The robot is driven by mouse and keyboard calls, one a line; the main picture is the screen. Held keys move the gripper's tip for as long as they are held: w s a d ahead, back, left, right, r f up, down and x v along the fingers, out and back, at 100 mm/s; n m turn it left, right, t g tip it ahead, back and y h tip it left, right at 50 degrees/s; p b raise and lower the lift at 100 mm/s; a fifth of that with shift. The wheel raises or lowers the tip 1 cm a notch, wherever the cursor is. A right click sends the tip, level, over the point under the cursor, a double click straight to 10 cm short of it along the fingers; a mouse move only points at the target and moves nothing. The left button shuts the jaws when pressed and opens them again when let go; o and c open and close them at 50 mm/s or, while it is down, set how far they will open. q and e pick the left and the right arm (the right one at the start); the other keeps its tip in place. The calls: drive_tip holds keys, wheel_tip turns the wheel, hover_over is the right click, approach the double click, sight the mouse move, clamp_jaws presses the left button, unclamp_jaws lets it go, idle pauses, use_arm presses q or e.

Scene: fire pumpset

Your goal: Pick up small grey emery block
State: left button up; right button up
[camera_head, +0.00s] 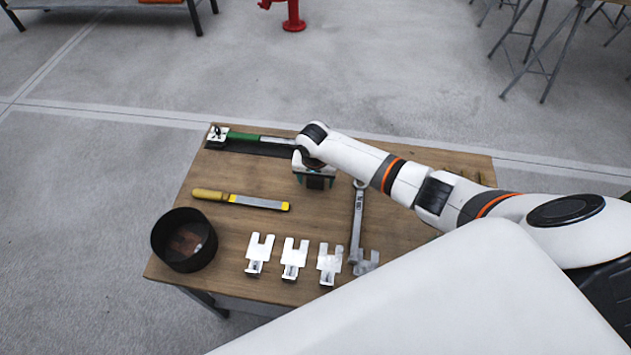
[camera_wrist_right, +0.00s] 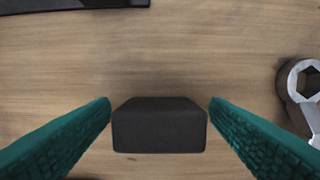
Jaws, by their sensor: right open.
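The small grey emery block (camera_wrist_right: 160,126) is a dark grey block on the wooden table, seen in the right wrist view. My right gripper (camera_wrist_right: 160,106) is open, with its teal ridged fingers to the left and right of the block. A narrow gap shows between the block and each fingertip. In the head view my right gripper (camera_head: 315,182) points down over the middle of the table, and the block cannot be made out clearly there. My left gripper is not in view.
The wooden table (camera_head: 225,178) holds a wrench (camera_head: 357,220) right of the gripper, a yellow-handled file (camera_head: 240,200), a green-handled tool (camera_head: 243,137) at the back, a black round bin (camera_head: 184,240) and several metal brackets (camera_head: 294,257) along the front.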

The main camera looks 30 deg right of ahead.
drive_tip(key=c, duration=1.1)
wheel_tip(320, 180, up, 10)
drive_tip(key=shift+r+p, duration=0.1)
drive_tip(key=shift+p, duration=0.25)
